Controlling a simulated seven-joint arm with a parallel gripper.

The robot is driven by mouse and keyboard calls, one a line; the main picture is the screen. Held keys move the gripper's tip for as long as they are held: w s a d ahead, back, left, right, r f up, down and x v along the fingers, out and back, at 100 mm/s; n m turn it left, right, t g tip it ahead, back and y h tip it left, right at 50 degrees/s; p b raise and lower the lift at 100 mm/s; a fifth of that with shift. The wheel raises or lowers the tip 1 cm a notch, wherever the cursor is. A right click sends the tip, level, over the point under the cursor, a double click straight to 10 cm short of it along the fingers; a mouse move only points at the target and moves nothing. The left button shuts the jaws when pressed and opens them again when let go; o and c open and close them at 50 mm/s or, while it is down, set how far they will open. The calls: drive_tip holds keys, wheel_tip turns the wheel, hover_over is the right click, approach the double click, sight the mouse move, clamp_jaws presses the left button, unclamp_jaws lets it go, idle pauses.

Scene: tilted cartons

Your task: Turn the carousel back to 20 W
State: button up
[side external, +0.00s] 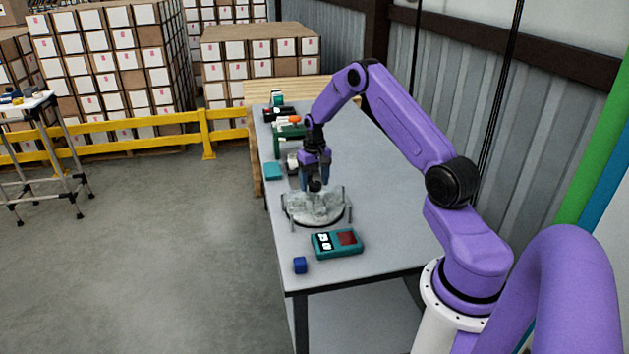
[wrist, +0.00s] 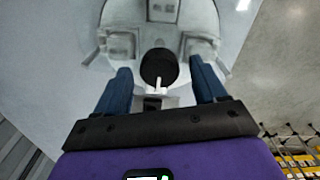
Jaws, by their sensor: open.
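The carousel (side external: 318,212) is a pale grey round turntable on the near part of the bench, with raised blocks on top and thin posts around its rim. In the wrist view the carousel (wrist: 120,45) fills the top middle, with a round black knob (wrist: 158,68) at its centre. My gripper (side external: 315,186) points down over the carousel's middle. Its two blue fingers are open, one on each side of the knob in the wrist view (wrist: 160,72). I cannot tell whether they touch it. The carousel's markings are too small to read.
A teal box with a small display and dark red panel (side external: 337,243) lies in front of the carousel. A teal block (side external: 273,171) and a green rack (side external: 290,132) stand behind. The bench's right side is clear.

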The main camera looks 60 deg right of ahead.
clamp_jaws()
drive_tip(key=shift+m, duration=2.2)
drive_tip(key=shift+s+m, duration=0.1)
drive_tip(key=shift+m, duration=6.7)
